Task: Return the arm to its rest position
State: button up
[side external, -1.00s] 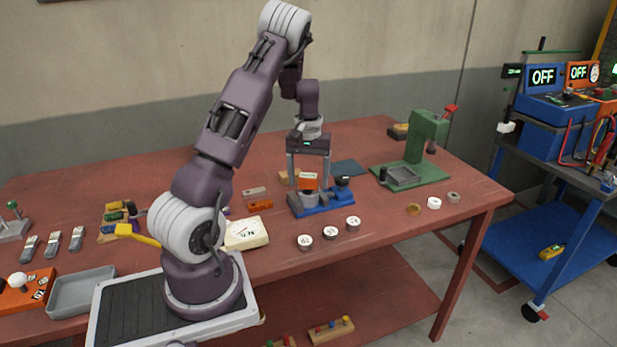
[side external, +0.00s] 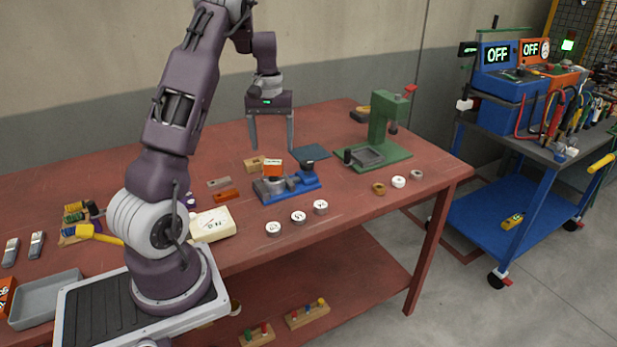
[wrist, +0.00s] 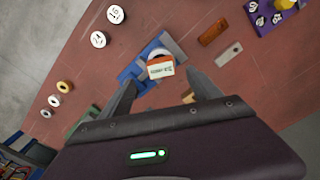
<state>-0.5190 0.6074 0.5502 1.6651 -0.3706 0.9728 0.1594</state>
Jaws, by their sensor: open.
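My gripper (side external: 270,147) is open, its two long grey fingers pointing down with nothing between them. In the side external view it hangs above the table, behind and above a blue fixture (side external: 303,181) that carries a part with an orange top (side external: 272,168). In the wrist view the open fingers of my gripper (wrist: 163,88) frame the orange and white labelled part (wrist: 161,67) on the blue fixture (wrist: 133,77), with the part beyond the fingertips. The fingers look clear of it. My arm is raised and bent over the table.
A green press (side external: 385,130) stands right of the fixture. Several round pieces lie in front, including a numbered white disc (side external: 298,217). A cream meter (side external: 212,224) and a grey tray (side external: 45,298) are near my base. A blue cart (side external: 515,205) stands off the table's right end.

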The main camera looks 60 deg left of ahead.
jog(key=s+d+r+m+t, duration=0.15)
jog(key=d+r, duration=0.25)
jog(key=d, duration=0.4)
jog(key=d+r+m+t, duration=0.1)
jog(key=d+r+m, duration=0.2)
jog(key=d+r, duration=0.3)
jog(key=s+d+r+m+t, duration=0.1)
jog(key=d+r+m, duration=0.15)
jog(key=d, duration=0.65)
jog(key=s+d+m+t, duration=0.2)
jog(key=s+d+m, duration=0.3)
jog(key=s+d, duration=0.6)
jog(key=s, duration=0.2)
jog(key=shift+s+d+r, duration=0.15)
jog(key=shift+s+d, duration=0.1)
jog(key=shift+s, duration=0.05)
